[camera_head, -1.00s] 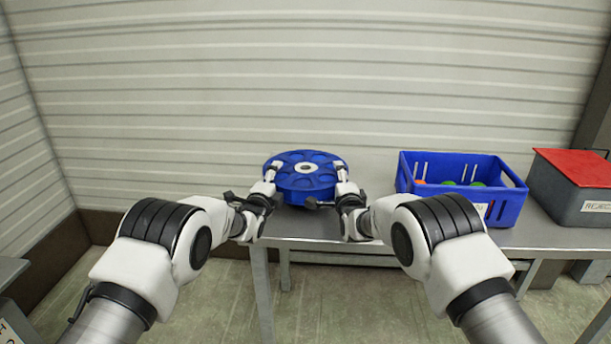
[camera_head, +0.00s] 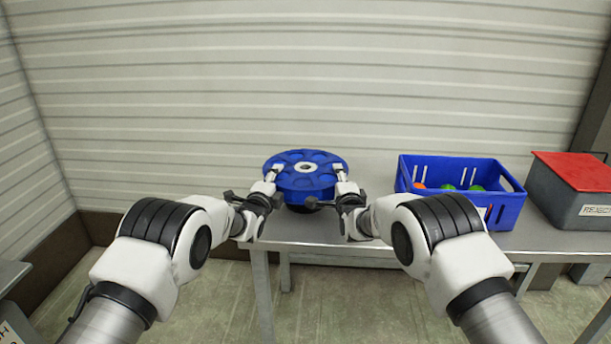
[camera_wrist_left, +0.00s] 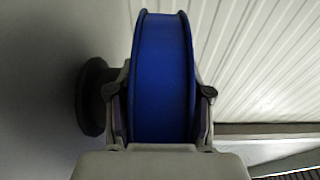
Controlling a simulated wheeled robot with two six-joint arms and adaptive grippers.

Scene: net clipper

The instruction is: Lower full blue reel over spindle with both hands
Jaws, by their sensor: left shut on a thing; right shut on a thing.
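The blue reel (camera_head: 305,188) is held level between my two grippers, a little above the table. My left gripper (camera_head: 273,180) is shut on its left side and my right gripper (camera_head: 343,180) on its right side. In the left wrist view the reel (camera_wrist_left: 162,80) fills the space between the left gripper's fingers (camera_wrist_left: 160,110). A dark round part (camera_head: 308,205) shows under the reel; it also shows beside the reel in the left wrist view (camera_wrist_left: 92,96). A spindle shaft cannot be made out; the reel hides what is beneath it.
A grey metal table (camera_head: 310,230) bears everything. A blue crate (camera_head: 505,205) with small coloured pieces stands to the right. A grey box (camera_head: 565,205) with a red top stands further right. A ribbed wall (camera_head: 300,80) is close behind.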

